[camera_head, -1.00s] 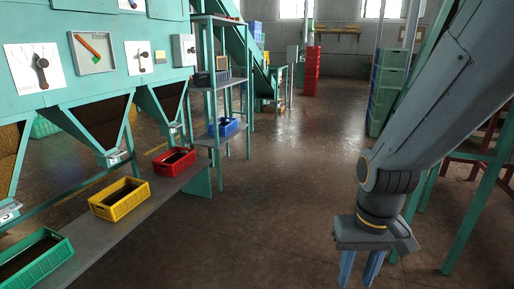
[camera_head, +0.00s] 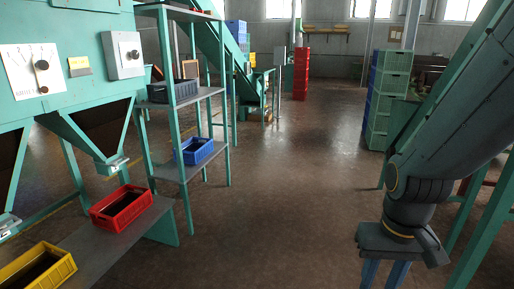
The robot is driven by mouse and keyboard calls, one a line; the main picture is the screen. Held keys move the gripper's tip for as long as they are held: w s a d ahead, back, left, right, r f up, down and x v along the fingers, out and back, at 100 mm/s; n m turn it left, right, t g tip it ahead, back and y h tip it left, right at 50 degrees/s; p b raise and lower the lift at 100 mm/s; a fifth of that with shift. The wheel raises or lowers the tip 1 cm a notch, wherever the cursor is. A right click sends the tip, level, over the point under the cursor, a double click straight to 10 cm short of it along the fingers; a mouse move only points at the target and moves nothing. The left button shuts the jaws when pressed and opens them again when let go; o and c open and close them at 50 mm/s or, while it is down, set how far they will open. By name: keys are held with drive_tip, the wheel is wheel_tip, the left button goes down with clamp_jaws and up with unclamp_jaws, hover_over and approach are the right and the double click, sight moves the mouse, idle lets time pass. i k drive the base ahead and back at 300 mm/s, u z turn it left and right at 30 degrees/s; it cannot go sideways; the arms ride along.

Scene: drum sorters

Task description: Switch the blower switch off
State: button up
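A grey switch box (camera_head: 123,55) with a dark round knob (camera_head: 133,54) is on the green machine front at upper left. I cannot read a label that marks it as the blower switch. Left of it is a white dial plate (camera_head: 22,78) with a dark knob (camera_head: 41,65) and another below it. A small yellowish label (camera_head: 79,66) sits between the two. My gripper (camera_head: 384,275) hangs at lower right, far from the panel. Its two blue fingers are apart with a gap between them, and their tips are cut off by the bottom edge.
A red crate (camera_head: 96,216) and a yellow crate (camera_head: 66,266) stand on a low grey shelf below the panel. A green rack (camera_head: 163,70) with a blue crate (camera_head: 180,156) stands right of the switch box. Green crates (camera_head: 378,128) are stacked at right. The middle floor is clear.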

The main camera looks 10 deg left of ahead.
sight(134, 54)
drive_tip(key=u, duration=0.3)
drive_tip(key=i, duration=1.85)
drive_tip(key=u, duration=0.4)
